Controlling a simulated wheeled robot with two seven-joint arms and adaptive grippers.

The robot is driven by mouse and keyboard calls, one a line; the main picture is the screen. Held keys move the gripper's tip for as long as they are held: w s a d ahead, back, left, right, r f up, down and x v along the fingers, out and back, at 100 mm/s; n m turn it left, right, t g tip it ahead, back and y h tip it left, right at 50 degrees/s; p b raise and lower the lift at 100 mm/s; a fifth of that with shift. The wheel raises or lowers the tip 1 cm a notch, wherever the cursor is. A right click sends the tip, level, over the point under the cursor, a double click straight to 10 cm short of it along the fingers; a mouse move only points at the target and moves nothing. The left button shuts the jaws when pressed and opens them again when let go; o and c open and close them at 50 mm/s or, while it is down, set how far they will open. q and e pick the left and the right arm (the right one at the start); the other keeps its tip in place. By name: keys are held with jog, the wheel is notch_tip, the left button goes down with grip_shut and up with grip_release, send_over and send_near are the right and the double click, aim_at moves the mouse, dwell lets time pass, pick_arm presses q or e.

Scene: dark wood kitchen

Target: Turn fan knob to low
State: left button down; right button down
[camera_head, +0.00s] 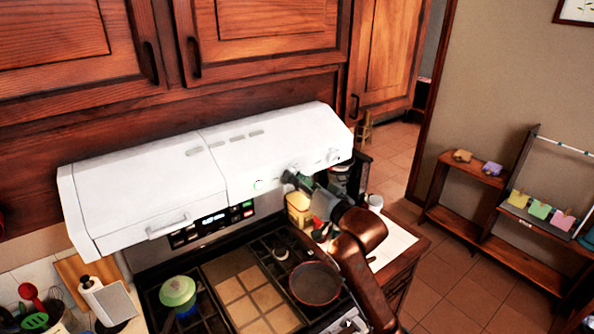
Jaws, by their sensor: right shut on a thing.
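The white range hood (150,195) hangs under the wooden cabinets above the stove. The knob's markings and setting cannot be read. My copper-coloured right arm reaches up from the lower right. My left gripper is not in view.
Below the hood, the stove holds a dark pan (315,283) and a green-lidded pot (178,292). A yellow container (299,208) and a white cup (375,202) stand near my right arm. Utensils (35,305) are at lower left. Open tiled floor (455,285) lies to the right.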

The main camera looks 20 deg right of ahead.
jog(key=shift+r+m+p, duration=0.15)
jog(key=shift+m+p, duration=0.55)
jog(key=shift+m, duration=0.1)
jog(key=c, duration=1.6)
grip_release()
jog(key=shift+s, duration=0.1)
jog(key=v, duration=1.2)
